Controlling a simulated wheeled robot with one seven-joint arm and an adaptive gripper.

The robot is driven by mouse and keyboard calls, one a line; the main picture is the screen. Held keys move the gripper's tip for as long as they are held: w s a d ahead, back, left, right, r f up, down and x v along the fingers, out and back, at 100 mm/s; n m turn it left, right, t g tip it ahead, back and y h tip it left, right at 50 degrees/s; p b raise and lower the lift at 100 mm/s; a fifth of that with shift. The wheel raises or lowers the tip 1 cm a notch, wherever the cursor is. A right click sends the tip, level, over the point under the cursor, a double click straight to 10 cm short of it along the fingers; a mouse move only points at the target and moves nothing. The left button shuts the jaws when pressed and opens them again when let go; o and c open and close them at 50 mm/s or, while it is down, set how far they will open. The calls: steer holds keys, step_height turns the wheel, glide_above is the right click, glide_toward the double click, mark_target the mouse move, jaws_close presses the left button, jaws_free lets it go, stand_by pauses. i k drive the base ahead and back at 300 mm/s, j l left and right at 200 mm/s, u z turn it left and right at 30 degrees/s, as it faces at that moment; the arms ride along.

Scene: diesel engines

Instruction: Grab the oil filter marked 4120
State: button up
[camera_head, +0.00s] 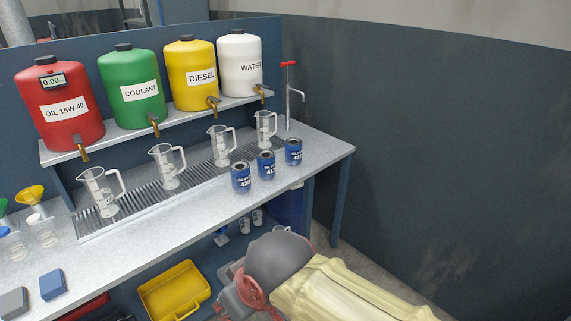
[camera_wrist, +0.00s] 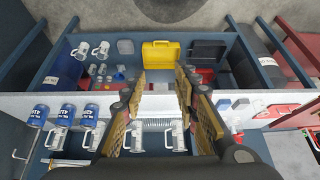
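Three blue oil filters with white labels stand upright in a row at the right of the bench in the head view: a near one (camera_head: 240,178), a middle one (camera_head: 266,164) and a far one (camera_head: 293,151). Their label numbers are too small to read surely; the near one seems to start with 42, the middle one with 41. The filters also show at the left of the wrist view (camera_wrist: 66,113). My gripper (camera_wrist: 161,84) is open and empty, its fingers wide apart above the bench, with the filters off to its left.
Clear measuring jugs (camera_head: 168,167) stand on a drain grate behind and left of the filters. Red, green, yellow and white tanks sit on the shelf (camera_head: 155,132) above. A hand pump (camera_head: 288,95) stands behind the far filter.

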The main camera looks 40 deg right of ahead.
mark_target(265, 159)
steer(key=l, duration=0.5)
steer(key=k+l+u, duration=0.1)
steer(key=l, duration=0.35)
steer(key=k+l, duration=0.1)
steer(key=l, duration=0.4)
steer(key=k+l+u, duration=0.1)
steer(key=l, duration=0.35)
steer(key=k+l, duration=0.1)
steer(key=l, duration=0.4)
steer(key=k+l+u, duration=0.1)
steer(key=l, duration=0.35)
steer(key=k+l, duration=0.1)
steer(key=l, duration=0.35)
steer(key=k+l+u, duration=0.1)
steer(key=l, duration=0.4)
